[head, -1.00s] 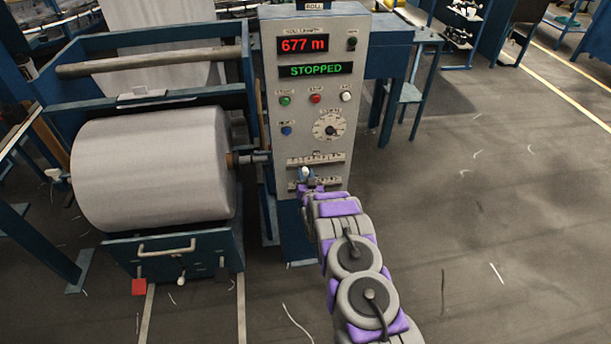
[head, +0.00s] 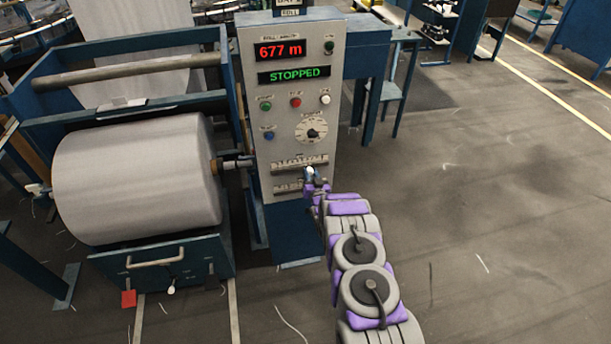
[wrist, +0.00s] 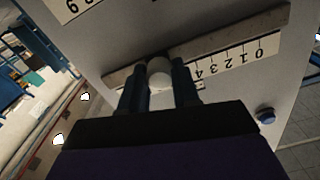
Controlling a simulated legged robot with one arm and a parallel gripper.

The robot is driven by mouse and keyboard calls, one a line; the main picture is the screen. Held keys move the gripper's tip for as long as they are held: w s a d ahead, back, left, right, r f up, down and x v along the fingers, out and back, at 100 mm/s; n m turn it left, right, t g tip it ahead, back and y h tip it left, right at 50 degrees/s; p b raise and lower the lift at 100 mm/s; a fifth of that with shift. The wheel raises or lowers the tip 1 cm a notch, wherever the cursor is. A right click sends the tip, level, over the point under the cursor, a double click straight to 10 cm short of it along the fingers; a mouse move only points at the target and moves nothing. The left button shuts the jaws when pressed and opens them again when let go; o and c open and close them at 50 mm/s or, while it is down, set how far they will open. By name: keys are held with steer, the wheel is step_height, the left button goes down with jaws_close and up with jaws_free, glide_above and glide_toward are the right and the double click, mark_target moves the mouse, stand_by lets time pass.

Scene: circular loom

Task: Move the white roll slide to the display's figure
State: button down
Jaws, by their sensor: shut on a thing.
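The grey control panel (head: 280,45) stands right of the fabric roll. Its red display (head: 279,50) reads 677 m, and a green display (head: 295,75) below reads STOPPED. Two horizontal slide scales sit low on the panel: an upper one (head: 300,163) and a lower one (head: 287,188). My gripper (wrist: 160,88) is shut on the white knob (wrist: 159,72), which sits on a slide with a numbered scale. In the wrist view the digits 0 to 4 show right of the knob; those behind the fingers are hidden. In the head view the knob (head: 309,171) shows at my gripper's tip.
The large white fabric roll (head: 135,180) lies left of the panel. A dial (head: 311,130) and several coloured buttons sit above the slides. Open floor (head: 480,200) lies to the right.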

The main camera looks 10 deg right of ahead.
steer(key=c, duration=0.8)
jaws_free()
steer(key=shift+a, duration=0.1)
steer(key=s+p, duration=0.3)
steer(key=s, duration=1.4)
steer(key=shift+s, duration=0.15)
